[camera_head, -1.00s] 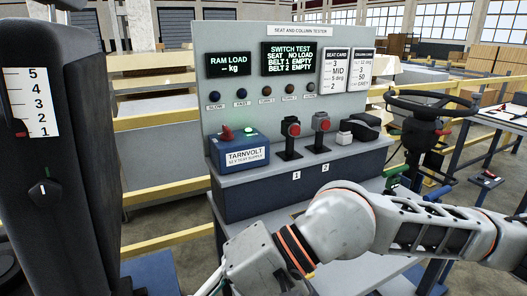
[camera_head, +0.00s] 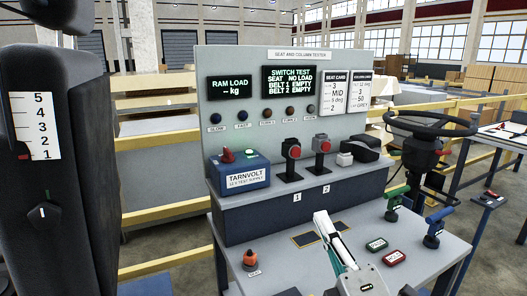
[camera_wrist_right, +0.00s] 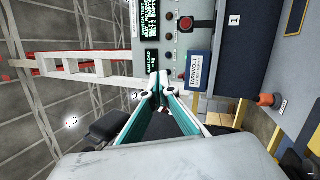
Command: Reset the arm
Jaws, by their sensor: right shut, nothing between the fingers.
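My right gripper (camera_head: 321,217) is shut and empty. It points up over the grey bench top (camera_head: 405,225) at the lower middle of the head view, below the upper shelf edge. In the right wrist view the closed fingertips (camera_wrist_right: 158,84) meet, with nothing between them. The blue Tarnvolt test supply box (camera_head: 240,175), with its red lever, is left of and apart from the gripper. My left gripper is not in view.
The tester panel (camera_head: 230,115) stands behind the bench. Red-button switches 1 (camera_head: 291,160) and 2 (camera_head: 321,147), an orange knob (camera_head: 250,258), green lever (camera_head: 393,202) and blue lever (camera_head: 433,228) surround the gripper. A black seat-like unit (camera_head: 75,180) stands left; a steering wheel (camera_head: 430,123) is right.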

